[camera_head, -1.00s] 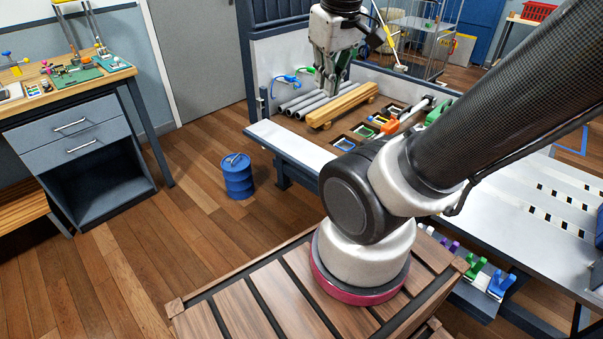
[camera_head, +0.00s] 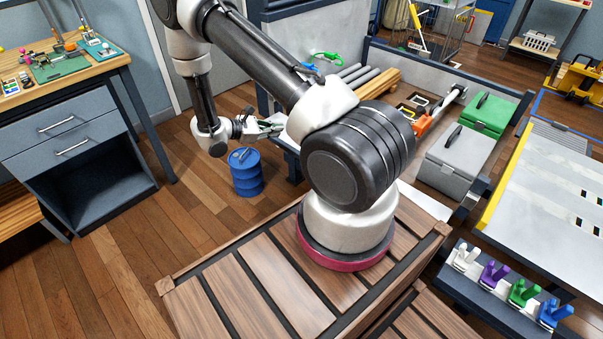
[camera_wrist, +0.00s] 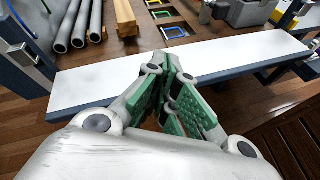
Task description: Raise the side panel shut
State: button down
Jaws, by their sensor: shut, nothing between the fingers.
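The side panel (camera_wrist: 95,85) is white with a dark blue edge. It lies folded down and roughly flat along the near side of the cargo bed, crossing the whole wrist view. In the head view my arm hides most of it; a bare strip (camera_head: 424,203) shows to the right of the arm. My gripper (camera_wrist: 172,58), with green finger pads, is shut and empty. In the wrist view its fingers overlap the middle of the panel. In the head view my gripper (camera_head: 280,129) is low beside the panel's left part. I cannot tell whether it touches.
Grey pipes (camera_wrist: 80,25), wooden beams (camera_wrist: 125,18), a grey case (camera_head: 456,160) and a green case (camera_head: 483,114) lie in the bed. A metal latch (camera_wrist: 21,54) is on the left post. A blue drum (camera_head: 246,174) stands on the floor near my gripper.

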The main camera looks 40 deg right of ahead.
jog(key=s+a+f+n+t, duration=0.1)
jog(key=s+f+n+t, duration=0.15)
jog(key=f, duration=0.85)
jog(key=s+a+f+n+t, duration=0.1)
jog(key=s+f+n, duration=0.3)
jog(key=f, duration=0.7)
jog(key=x, duration=1.1)
jog(key=shift+h, duration=0.3)
jog(key=shift+s+a+r, duration=0.1)
jog(key=shift+r, duration=1.1)
jog(key=shift+s+a+r, duration=0.1)
jog(key=shift+a+r, duration=0.05)
jog(key=shift+r, duration=1.05)
jog(key=shift+w+r, duration=0.1)
